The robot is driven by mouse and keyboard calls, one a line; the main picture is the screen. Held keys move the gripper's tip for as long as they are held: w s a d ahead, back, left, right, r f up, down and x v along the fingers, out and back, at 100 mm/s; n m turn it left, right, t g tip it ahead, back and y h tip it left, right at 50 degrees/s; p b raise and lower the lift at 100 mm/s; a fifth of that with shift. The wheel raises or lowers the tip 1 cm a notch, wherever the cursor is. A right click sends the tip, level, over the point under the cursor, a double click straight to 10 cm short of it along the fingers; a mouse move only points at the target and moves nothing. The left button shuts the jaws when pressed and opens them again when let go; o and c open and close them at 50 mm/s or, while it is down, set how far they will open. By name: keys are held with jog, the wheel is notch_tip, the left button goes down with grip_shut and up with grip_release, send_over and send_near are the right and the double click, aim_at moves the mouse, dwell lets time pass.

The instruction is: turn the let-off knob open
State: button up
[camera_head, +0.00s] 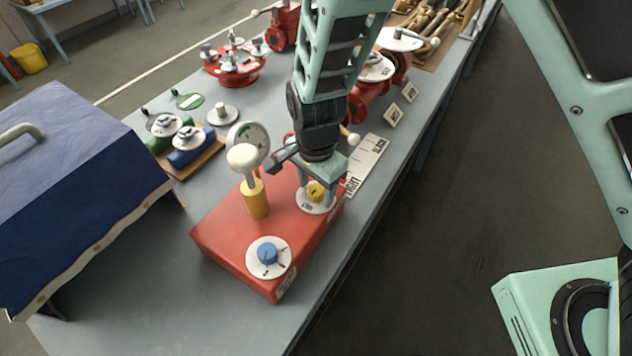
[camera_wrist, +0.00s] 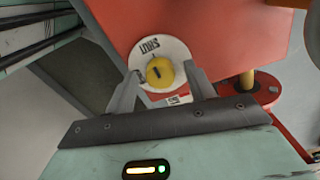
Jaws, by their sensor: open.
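The red box (camera_head: 222,228) has two round knobs on white dials. The yellow knob (camera_head: 316,190) is at the box's far right end, directly below my gripper (camera_head: 322,178). The blue knob (camera_head: 267,253) is at the near end. I cannot tell from any label which is the let-off knob. In the wrist view the yellow knob (camera_wrist: 160,71) sits between the open fingers of my gripper (camera_wrist: 163,77). Its dark mark points toward lettering on the dial (camera_wrist: 150,47) that looks like SHUT. I cannot tell if the fingers touch it.
A white-ball lever on a yellow post (camera_head: 256,200) and a round gauge (camera_head: 247,139) stand on the left of the box. A blue cover (camera_head: 80,180) fills the left. Red valve bodies (camera_head: 236,68) stand farther back. The grey bench (camera_head: 130,290) is bare in front.

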jog(key=c, duration=1)
jog(key=shift+n, duration=0.3)
jog(key=n+b, duration=0.1)
jog(key=n, duration=0.2)
jog(key=shift+n, duration=0.3)
jog(key=n+b, duration=0.1)
jog(key=n, duration=0.3)
jog(key=shift+n, duration=0.3)
jog(key=n+b, duration=0.1)
jog(key=n, duration=0.3)
jog(key=shift+b, duration=0.35)
jog(key=shift+r+n+b, duration=0.1)
jog(key=shift+n+b, duration=0.4)
jog(key=shift+n, duration=1.9)
